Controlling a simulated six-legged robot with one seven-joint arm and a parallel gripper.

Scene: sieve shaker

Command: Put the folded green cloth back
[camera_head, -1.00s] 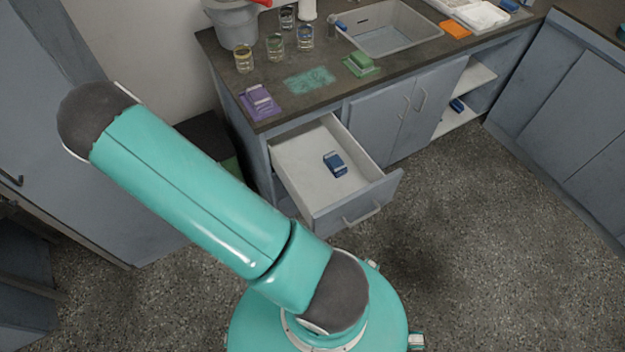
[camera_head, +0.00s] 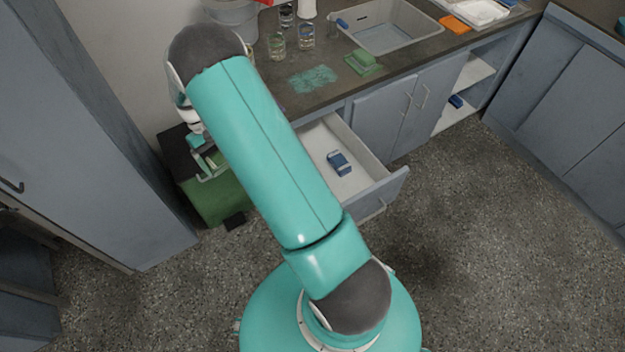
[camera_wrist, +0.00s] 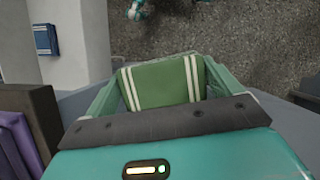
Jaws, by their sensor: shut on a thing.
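My gripper (camera_wrist: 162,85) is shut on a folded green cloth (camera_wrist: 165,82) with white stripes, held between its two green fingers in the wrist view. In the head view my gripper (camera_head: 207,165) is left of the counter, over or beside a green bin (camera_head: 217,203) with a dark top; I cannot tell the gap. An open white drawer (camera_head: 372,173) holds a folded blue cloth (camera_head: 340,163). The blue cloth also shows in the wrist view (camera_wrist: 46,40).
A purple item (camera_wrist: 14,145) is at the wrist view's left edge. The open drawer juts over the floor. Speckled floor at right is clear.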

